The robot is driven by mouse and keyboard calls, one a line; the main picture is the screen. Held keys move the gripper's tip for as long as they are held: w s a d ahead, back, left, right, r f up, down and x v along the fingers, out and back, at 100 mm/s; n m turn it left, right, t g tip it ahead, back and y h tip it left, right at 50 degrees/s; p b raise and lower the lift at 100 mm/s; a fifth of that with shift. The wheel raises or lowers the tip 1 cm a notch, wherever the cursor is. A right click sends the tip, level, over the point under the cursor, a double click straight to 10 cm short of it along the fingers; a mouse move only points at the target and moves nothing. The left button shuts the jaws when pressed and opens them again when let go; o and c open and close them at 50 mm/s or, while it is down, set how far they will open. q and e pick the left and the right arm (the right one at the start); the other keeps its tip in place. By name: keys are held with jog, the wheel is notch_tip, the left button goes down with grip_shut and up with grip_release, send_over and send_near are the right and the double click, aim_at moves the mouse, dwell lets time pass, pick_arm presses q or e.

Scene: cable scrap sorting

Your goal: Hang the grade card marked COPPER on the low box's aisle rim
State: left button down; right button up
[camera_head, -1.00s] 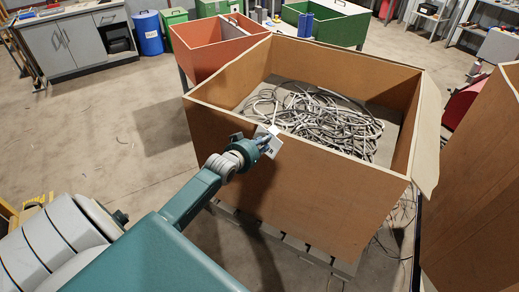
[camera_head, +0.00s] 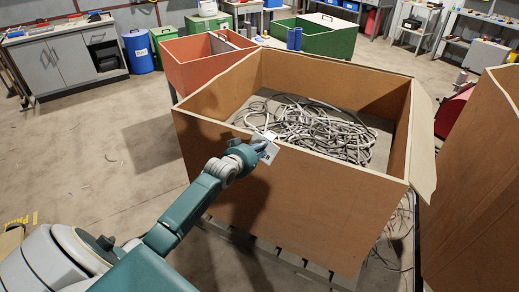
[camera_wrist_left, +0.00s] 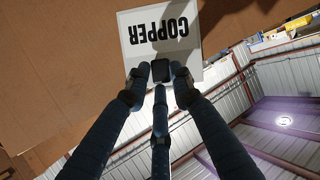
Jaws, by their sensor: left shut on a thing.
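The white grade card (camera_head: 268,153) is at the near front rim of the large brown box (camera_head: 290,205). In the left wrist view the card (camera_wrist_left: 135,52) shows the black word COPPER upside down. My left gripper (camera_head: 257,148) is shut on the card's edge; its dark fingers (camera_wrist_left: 160,78) also show in the left wrist view. The card overlaps the rim in the head view; I cannot tell whether it touches the rim. My right gripper is not in view.
Tangled grey cables (camera_head: 320,132) lie inside the brown box. An orange bin (camera_head: 205,62) stands behind it on the left and a green bin (camera_head: 325,38) farther back. Another brown panel (camera_head: 480,190) stands close on the right.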

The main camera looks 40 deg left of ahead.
pick_arm(q)
jog(key=shift+d+f, duration=0.1)
jog(key=shift+f, duration=0.2)
jog(key=c, duration=1.7)
grip_release()
jog(key=shift+o, duration=1.3)
jog(key=shift+w+f, duration=0.1)
jog(key=v, duration=1.2)
